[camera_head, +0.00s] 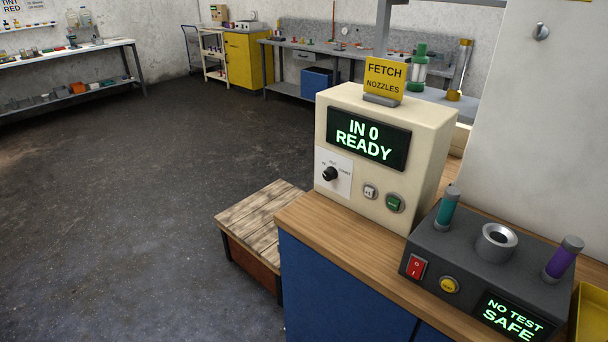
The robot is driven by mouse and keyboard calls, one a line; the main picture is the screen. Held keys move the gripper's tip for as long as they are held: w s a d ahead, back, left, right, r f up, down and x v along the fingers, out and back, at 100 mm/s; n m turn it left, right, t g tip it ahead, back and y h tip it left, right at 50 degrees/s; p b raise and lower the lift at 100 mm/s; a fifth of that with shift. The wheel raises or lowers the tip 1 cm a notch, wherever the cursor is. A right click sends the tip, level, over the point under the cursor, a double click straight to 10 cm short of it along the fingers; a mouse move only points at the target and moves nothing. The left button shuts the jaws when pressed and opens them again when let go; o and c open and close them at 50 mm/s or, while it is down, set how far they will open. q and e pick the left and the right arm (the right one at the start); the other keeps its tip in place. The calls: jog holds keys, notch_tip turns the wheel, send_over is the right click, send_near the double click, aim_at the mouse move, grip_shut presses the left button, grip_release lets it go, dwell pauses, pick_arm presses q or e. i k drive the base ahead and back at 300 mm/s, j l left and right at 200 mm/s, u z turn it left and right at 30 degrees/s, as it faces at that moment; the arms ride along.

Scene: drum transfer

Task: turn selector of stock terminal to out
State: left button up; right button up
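The stock terminal (430,125) is a cream box standing on a wooden-topped counter. Its dark screen (367,139) reads "IN 0 READY" in green letters. Below the screen, a black selector knob (330,174) sits on a white plate with small labels around it. The labels are too small to read surely, and I cannot tell exactly where the knob points. A grey button (370,192) and a green button (394,203) are to the right of the knob. Neither of my grippers is in view.
A yellow "FETCH NOZZLES" sign (385,78) stands on the terminal. To its right, a dark test unit (462,252) reads "NO TEST SAFE". A yellow bin (593,315) is at the right edge. A low wooden platform (257,222) adjoins the blue counter (335,295). The floor at left is clear.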

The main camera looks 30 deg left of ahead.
aim_at(331, 173)
jog(key=j+u, duration=0.1)
jog(key=j, duration=0.35)
jog(key=i+j+u, duration=0.1)
jog(key=j, duration=0.35)
jog(key=i+j+u, duration=0.1)
jog(key=j, duration=0.35)
jog(key=i+j+u, duration=0.1)
jog(key=j, duration=0.35)
